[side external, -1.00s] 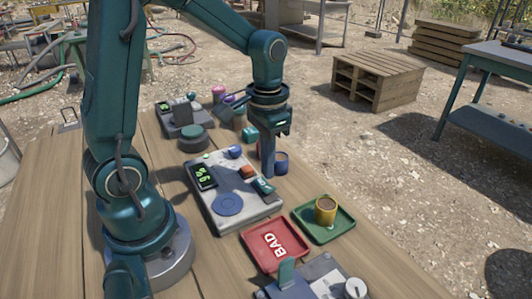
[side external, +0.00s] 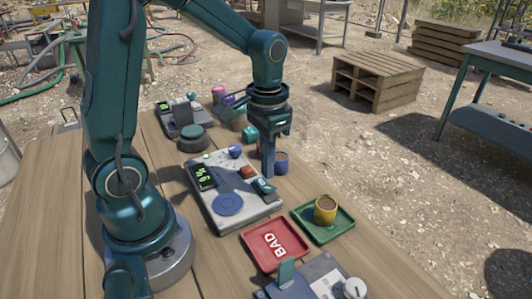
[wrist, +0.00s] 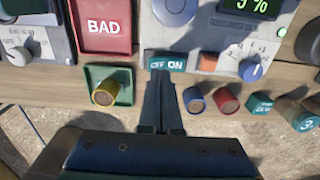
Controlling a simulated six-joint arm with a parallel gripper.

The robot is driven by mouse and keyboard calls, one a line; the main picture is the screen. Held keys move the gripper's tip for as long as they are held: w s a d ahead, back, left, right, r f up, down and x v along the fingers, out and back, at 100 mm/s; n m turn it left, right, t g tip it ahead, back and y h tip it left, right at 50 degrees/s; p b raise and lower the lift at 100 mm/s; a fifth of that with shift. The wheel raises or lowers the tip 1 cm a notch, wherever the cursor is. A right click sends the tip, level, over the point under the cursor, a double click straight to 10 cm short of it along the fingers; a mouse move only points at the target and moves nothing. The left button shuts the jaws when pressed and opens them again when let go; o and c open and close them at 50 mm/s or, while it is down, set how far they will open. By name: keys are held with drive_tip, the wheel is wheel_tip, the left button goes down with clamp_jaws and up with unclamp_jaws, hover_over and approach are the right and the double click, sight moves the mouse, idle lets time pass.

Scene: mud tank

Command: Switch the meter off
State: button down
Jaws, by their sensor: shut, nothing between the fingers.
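The meter (side external: 228,178) is a light grey box on the wooden bench, with a round blue pad (side external: 228,205), a blue knob (wrist: 250,71) and an orange button (wrist: 208,62). Its dark display (wrist: 252,8) is lit with green characters, partly cut off in the wrist view. A teal rocker switch (wrist: 165,63) marked OFF and ON sits at its edge, also visible in the side view (side external: 264,187). My gripper (wrist: 161,86) is shut and empty, its fingertips close beside the switch. I cannot tell whether they touch it.
A red BAD tray (side external: 275,246) and a green tray (side external: 338,226) holding a yellow cup (side external: 325,210) lie beside the meter. Blue (wrist: 194,99) and red (wrist: 226,99) cups stand close to my fingers. Another device (side external: 182,118) stands at the far end.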

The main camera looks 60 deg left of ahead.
sight(267, 187)
drive_tip(key=shift+f, duration=1.6)
idle(0.8)
drive_tip(key=shift+r, duration=3.55)
drive_tip(key=s+d+r+t, duration=0.3)
drive_tip(key=s+d+t, duration=0.2)
drive_tip(key=s, duration=0.3)
drive_tip(key=shift+s+r+t, duration=0.25)
drive_tip(key=shift+r+t, duration=0.05)
